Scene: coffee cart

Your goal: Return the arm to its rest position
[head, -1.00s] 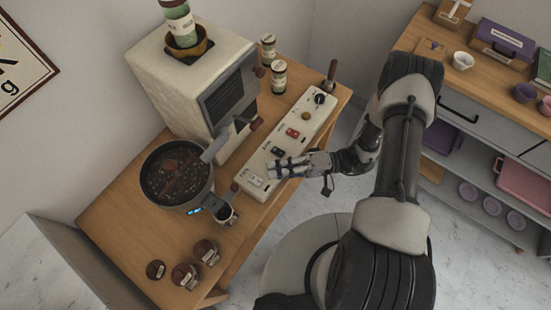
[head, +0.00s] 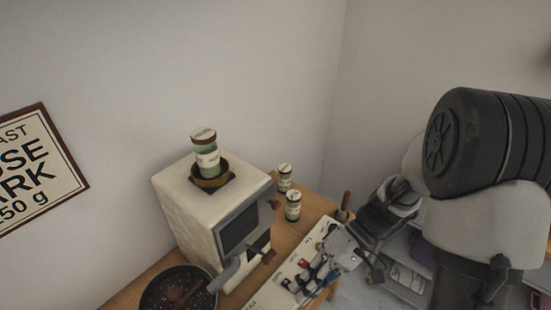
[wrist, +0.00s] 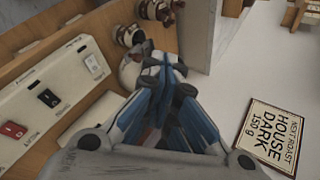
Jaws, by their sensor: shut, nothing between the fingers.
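My arm (head: 480,225) rises large at the right of the head view and reaches down and left. My gripper (head: 305,277) is over the pale control panel beside the white machine, pointing to the lower left. In the wrist view my gripper (wrist: 158,72) shows its blue-grey fingers together, with nothing between them. The control panel (wrist: 70,85) lies left of the fingers there, with red, black and white switches. My gripper partly covers the panel in the head view, and I cannot tell the exact gap between them.
The white machine (head: 190,215) carries a green jar (head: 205,155) in its top collar. A dark round bin (head: 200,298) is at lower left. The wall sign (wrist: 275,138) shows at right in the wrist view. A shelf unit (head: 405,280) stands behind my arm.

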